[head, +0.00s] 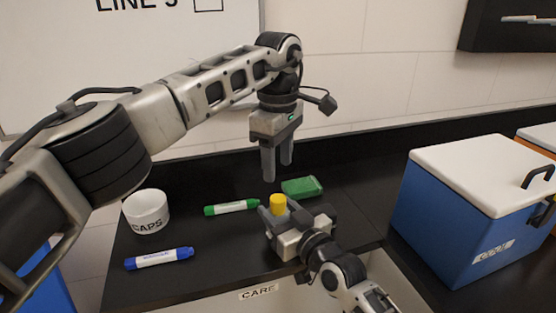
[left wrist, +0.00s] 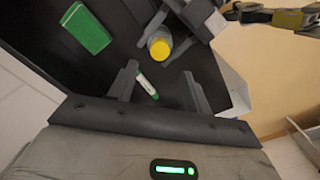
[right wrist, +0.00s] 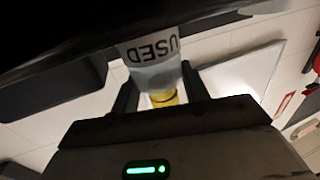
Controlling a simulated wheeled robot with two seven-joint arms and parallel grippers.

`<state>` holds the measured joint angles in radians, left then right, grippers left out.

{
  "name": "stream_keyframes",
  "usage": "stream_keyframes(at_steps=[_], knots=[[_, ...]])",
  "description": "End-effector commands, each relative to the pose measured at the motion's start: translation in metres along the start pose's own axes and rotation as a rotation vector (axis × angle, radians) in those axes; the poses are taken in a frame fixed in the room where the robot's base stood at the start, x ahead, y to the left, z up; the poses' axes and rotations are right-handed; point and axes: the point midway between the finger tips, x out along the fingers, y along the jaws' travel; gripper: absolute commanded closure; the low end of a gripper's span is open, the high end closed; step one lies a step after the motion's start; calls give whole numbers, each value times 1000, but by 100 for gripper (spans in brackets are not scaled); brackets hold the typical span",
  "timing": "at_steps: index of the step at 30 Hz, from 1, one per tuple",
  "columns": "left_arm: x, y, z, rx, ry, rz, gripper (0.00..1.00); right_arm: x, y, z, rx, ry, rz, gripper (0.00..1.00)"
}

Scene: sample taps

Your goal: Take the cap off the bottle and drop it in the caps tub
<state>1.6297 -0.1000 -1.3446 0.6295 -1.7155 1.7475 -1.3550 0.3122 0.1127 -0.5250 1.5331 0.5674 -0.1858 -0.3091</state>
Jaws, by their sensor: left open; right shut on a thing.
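The bottle's yellow cap (head: 278,201) shows between the fingers of my right gripper (head: 272,212), which is shut on the bottle; the body is mostly hidden in the head view. In the right wrist view the pale bottle (right wrist: 153,73) bears the word USED, and its yellow cap (right wrist: 165,98) is on it. My left gripper (head: 278,172) is open and empty, pointing down above the cap and apart from it. In the left wrist view the cap (left wrist: 159,48) lies beyond the fingertips. The white caps tub (head: 146,212), marked CAPS, stands at the counter's left.
A green block (head: 302,187) lies just behind the bottle. A blue cooler with a white lid (head: 482,175) stands at the right. A whiteboard hangs behind.

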Motion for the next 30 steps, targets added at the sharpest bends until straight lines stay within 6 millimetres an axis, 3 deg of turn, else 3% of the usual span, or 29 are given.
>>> stream_keyframes(at_steps=[6, 13, 20, 30], knots=[[0, 0, 0, 555, 0, 0, 51, 0, 0, 1, 0, -2, 0, 100], [0, 0, 0, 982, 0, 0, 51, 0, 0, 1, 0, -2, 0, 100], [4, 0, 0, 1139, -2, -1, 51, 0, 0, 1, 0, -2, 0, 100], [52, -1, 0, 1144, -3, -2, 51, 0, 0, 1, 0, -2, 0, 100]])
